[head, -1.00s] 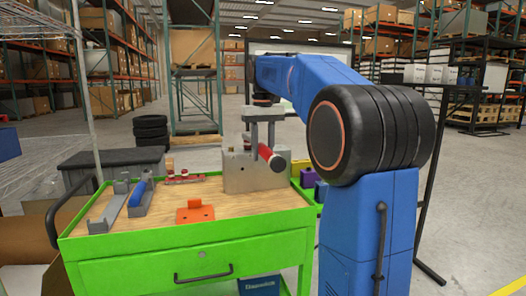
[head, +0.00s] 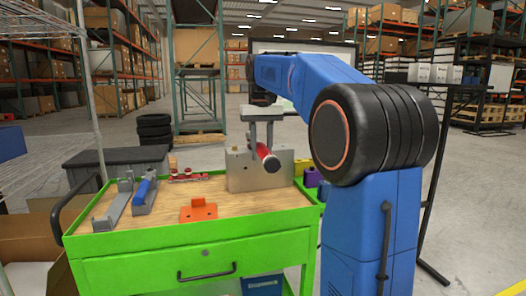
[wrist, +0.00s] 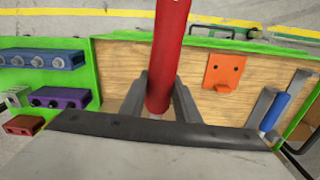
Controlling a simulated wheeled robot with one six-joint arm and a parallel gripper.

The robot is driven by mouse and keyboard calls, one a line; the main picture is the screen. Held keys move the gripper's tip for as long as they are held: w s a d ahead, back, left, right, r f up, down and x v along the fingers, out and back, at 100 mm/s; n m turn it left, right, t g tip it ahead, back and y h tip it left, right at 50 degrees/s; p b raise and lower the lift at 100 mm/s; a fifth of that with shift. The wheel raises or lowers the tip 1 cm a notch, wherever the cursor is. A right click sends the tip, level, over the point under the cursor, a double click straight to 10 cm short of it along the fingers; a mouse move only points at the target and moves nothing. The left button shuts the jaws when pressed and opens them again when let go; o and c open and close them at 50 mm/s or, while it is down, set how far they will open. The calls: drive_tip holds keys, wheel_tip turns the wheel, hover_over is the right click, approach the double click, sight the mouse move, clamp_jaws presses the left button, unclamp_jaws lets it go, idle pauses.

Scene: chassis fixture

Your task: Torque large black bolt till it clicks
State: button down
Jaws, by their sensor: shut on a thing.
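My gripper (head: 262,146) is shut on a red torque tool (head: 263,152) with a dark end, in front of the metal chassis block (head: 243,172). In the wrist view the red handle (wrist: 169,55) runs up from between the two grey fingers of my gripper (wrist: 160,98). The handle's dark end points toward the head camera. The large black bolt and the tool's working end are hidden, so I cannot tell whether they touch.
The block stands on a wooden-topped green cart (head: 195,247). An orange bracket (head: 199,210) lies in front of it. A blue-handled tool in a grey holder (head: 143,198) stands at left. Blue (wrist: 42,60) and purple (wrist: 60,98) socket holders sit beside the cart top.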

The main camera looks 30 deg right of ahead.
drive_tip(key=shift+w+a+m, duration=0.35)
drive_tip(key=shift+a+m, duration=0.05)
drive_tip(key=shift+a, duration=0.35)
drive_tip(key=shift+w+a+m, duration=0.35)
drive_tip(key=shift+a+m, duration=0.05)
drive_tip(key=shift+a, duration=0.3)
idle(0.7)
drive_tip(key=shift+w+a+f+m, duration=0.1)
drive_tip(key=shift+w+a+m, duration=0.45)
drive_tip(key=shift+a, duration=0.3)
drive_tip(key=shift+w+a+m, duration=0.45)
drive_tip(key=shift+w+a, duration=0.15)
drive_tip(key=shift+a, duration=0.25)
idle(1.4)
drive_tip(key=shift+r, duration=1.15)
idle(0.6)
